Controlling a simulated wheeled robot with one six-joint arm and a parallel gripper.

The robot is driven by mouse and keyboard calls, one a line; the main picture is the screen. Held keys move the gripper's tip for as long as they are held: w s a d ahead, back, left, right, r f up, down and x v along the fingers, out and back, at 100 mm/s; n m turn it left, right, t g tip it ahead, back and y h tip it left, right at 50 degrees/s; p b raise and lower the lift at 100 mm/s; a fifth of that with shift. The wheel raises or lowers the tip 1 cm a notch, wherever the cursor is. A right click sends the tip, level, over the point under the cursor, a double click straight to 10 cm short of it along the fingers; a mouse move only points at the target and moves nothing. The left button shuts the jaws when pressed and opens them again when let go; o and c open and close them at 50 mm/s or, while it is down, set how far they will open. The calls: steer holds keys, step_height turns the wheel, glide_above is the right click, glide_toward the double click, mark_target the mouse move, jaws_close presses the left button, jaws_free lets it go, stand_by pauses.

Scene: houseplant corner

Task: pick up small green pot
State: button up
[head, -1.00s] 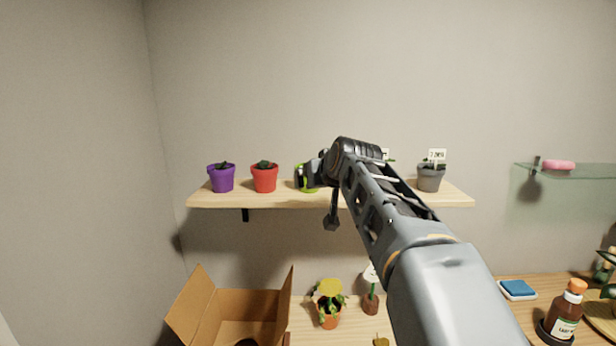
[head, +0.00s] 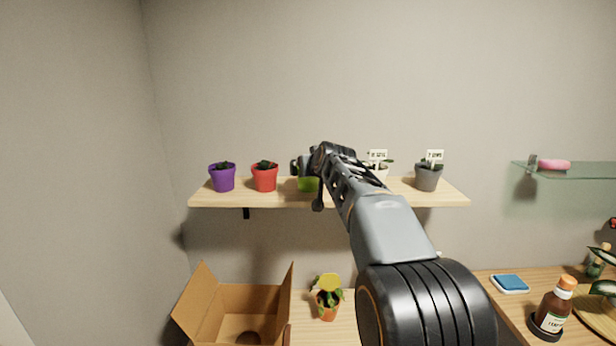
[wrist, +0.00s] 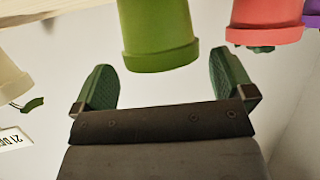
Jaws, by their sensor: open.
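The small green pot (head: 308,184) stands on the wooden wall shelf (head: 230,200), between the red pot and a pale pot. My arm hides much of it in the head view. In the wrist view, the green pot (wrist: 158,35) appears upside down, centred ahead of and between the two fingers. My gripper (wrist: 165,82) is open, with one green-padded finger toward each side of the pot. A gap shows between each finger and the pot. Whether the fingertips reach beside the pot is hard to tell.
A red pot (head: 264,178) and a purple pot (head: 222,178) stand to the left. A pale pot (head: 381,172) and a grey pot (head: 428,178) with labels stand to the right. Below are an open cardboard box (head: 250,300) and a terracotta pot (head: 327,305).

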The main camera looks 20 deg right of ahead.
steer(key=shift+p+x, duration=0.55)
steer(key=shift+x, duration=1.25)
steer(key=c, duration=0.9)
steer(key=shift+o, duration=0.2)
steer(key=shift+r, duration=0.15)
